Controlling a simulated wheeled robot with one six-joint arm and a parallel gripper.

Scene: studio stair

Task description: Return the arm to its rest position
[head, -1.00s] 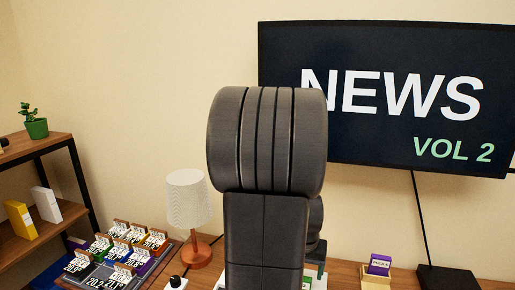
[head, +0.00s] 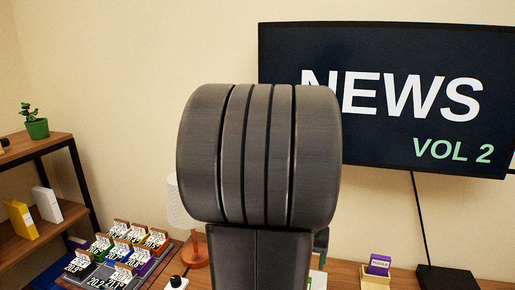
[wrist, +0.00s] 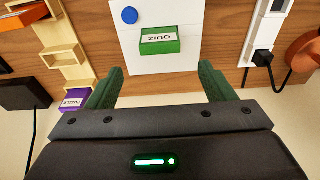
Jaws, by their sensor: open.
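My gripper (wrist: 158,82) shows in the wrist view with its two green fingers spread wide apart and nothing between them. Beyond the fingers, a green block labelled QUIZ (wrist: 160,42) lies on a white board (wrist: 190,14) with a blue round spot (wrist: 129,15). In the head view my own dark arm stands upright in the middle and hides what is behind it. The gripper itself is not seen there.
A wooden desk (head: 345,272) carries a white lamp (head: 180,205), partly hidden, a tray of labelled tags (head: 150,276) and a purple block (head: 379,262). A screen (head: 420,60) hangs behind. A shelf (head: 40,145) with a plant (head: 36,127) stands left.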

